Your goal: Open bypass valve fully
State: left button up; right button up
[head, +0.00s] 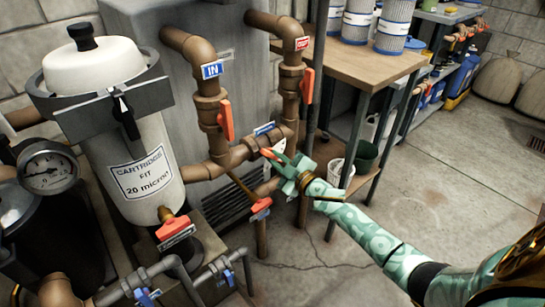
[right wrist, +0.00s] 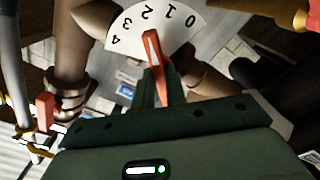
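The bypass valve's orange-red lever (head: 270,154) is on the horizontal brown pipe between the IN pipe and the other upright pipe. In the right wrist view the lever (right wrist: 153,48), with a white line on it, points close to the 2 on a white dial (right wrist: 124,30) marked 0 to 4. My right gripper (head: 285,165) is at this lever. Its two dark green fingers (right wrist: 162,88) lie close along both sides of the lever and look shut on it. The lever's tip sticks out past the fingers. My left gripper is not in view.
Other orange levers (head: 226,120) sit on the upright pipes nearby. A cartridge filter (head: 140,165) and a pressure gauge (head: 48,170) stand at left. A wooden-topped bench (head: 365,62) with filter cartridges is behind. The floor (head: 430,165) at right is mostly clear.

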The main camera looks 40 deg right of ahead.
grip_shut()
jog(key=shift+f+n, duration=0.2)
jog(key=shift+n, duration=0.5)
jog(key=n+b, duration=0.1)
jog(key=n, duration=0.1)
jog(key=shift+f+n, duration=0.15)
jog(key=shift+n, duration=0.15)
jog(key=n, duration=0.2)
jog(key=shift+n+b, duration=0.3)
jog(key=shift+b, duration=0.1)
jog(key=n, duration=0.2)
jog(key=shift+r+n, duration=0.2)
jog(key=shift+n, duration=0.2)
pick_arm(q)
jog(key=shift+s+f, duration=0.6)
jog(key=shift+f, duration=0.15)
pick_arm(e)
jog(key=o, duration=0.8)
grip_release()
jog(key=shift+r, duration=0.1)
pick_arm(q)
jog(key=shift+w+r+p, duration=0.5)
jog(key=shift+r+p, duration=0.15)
jog(key=shift+p, duration=0.1)
pick_arm(e)
jog(key=s, duration=0.7)
jog(key=shift+d, duration=0.25)
